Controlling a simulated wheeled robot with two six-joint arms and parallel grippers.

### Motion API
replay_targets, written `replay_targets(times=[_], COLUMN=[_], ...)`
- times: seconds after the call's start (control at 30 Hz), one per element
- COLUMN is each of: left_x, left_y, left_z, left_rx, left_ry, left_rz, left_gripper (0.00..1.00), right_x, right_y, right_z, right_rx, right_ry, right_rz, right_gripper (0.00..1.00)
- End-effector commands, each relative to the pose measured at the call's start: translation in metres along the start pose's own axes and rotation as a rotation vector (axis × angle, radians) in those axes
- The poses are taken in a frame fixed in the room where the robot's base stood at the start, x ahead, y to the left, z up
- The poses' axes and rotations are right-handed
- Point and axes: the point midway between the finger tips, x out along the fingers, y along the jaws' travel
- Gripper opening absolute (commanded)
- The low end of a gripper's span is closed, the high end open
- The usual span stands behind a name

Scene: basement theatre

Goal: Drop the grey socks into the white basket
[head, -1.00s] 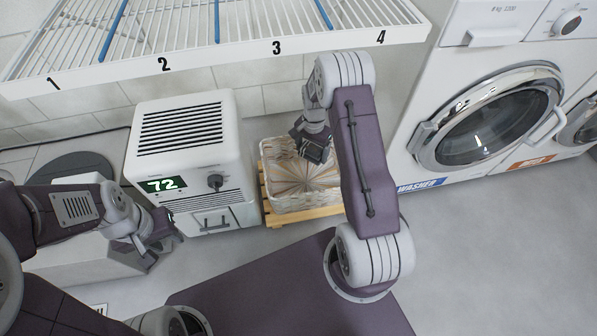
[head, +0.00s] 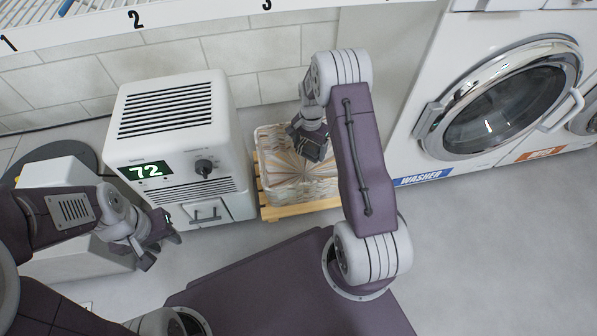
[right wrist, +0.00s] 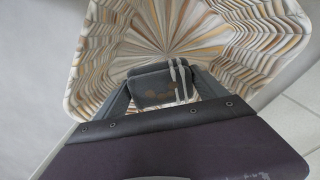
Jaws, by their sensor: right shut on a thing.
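The white basket (head: 270,150) is woven with a pale and tan pattern and stands on a wooden pallet. It also fills the upper part of the right wrist view (right wrist: 82,75). My right gripper (head: 308,148) is above the basket's opening, pointing down. In the right wrist view it is shut on the grey socks (right wrist: 152,88), a dark folded bundle with light stripes, held over the inside of the basket. The part of the basket's inside that shows is empty. My left gripper (head: 158,243) is at the lower left, empty, with its fingers apart.
A white dehumidifier-like box (head: 175,150) reading 72 stands left of the basket. The wooden pallet (head: 300,207) lies under the basket. A washer (head: 490,110) stands to the right. A wire shelf (head: 200,18) crosses the top. Grey floor is clear at lower right.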

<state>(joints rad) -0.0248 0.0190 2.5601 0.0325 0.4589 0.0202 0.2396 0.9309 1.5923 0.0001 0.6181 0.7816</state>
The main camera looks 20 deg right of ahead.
Motion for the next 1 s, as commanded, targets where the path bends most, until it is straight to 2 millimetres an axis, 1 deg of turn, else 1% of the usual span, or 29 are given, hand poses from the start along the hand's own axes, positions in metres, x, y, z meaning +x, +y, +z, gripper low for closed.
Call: replay_targets(times=[0.17,0.2,0.23,0.47,0.57,0.67,0.8,0.9,1.0], left_x=[-0.002,-0.002,-0.002,-0.002,-0.008,-0.021,-0.045,-0.058,-0.061], left_y=[0.000,0.000,0.000,0.000,0.000,0.000,0.001,0.001,0.001], left_z=[0.000,0.000,0.000,0.000,-0.001,-0.002,-0.005,-0.006,-0.006], left_rx=[0.000,0.000,0.000,0.000,0.000,0.000,0.000,0.000,0.000], left_ry=[0.000,0.000,0.000,0.000,0.000,0.000,0.000,0.000,0.000], left_rz=[0.000,0.000,0.000,0.000,0.000,0.000,0.000,0.000,0.000], left_gripper=[0.36,0.36,0.36,0.36,0.36,0.36,0.36,0.36,0.36], right_x=[-0.002,-0.002,-0.002,-0.002,-0.009,-0.025,-0.056,-0.074,-0.079], right_y=[0.000,0.000,0.000,0.000,0.000,0.000,0.000,0.000,0.000], right_z=[0.000,0.000,0.000,0.000,0.000,0.000,0.000,0.000,0.000], right_rx=[0.000,0.000,0.000,0.000,0.000,0.000,0.000,0.000,0.000], right_ry=[0.000,0.000,0.000,0.000,0.000,0.001,0.000,0.001,0.000], right_rz=[0.000,0.000,0.000,0.000,0.000,-0.001,0.000,-0.001,0.000], right_gripper=[0.42,0.92,1.00,1.00,1.00,1.00,1.00,1.00,1.00])
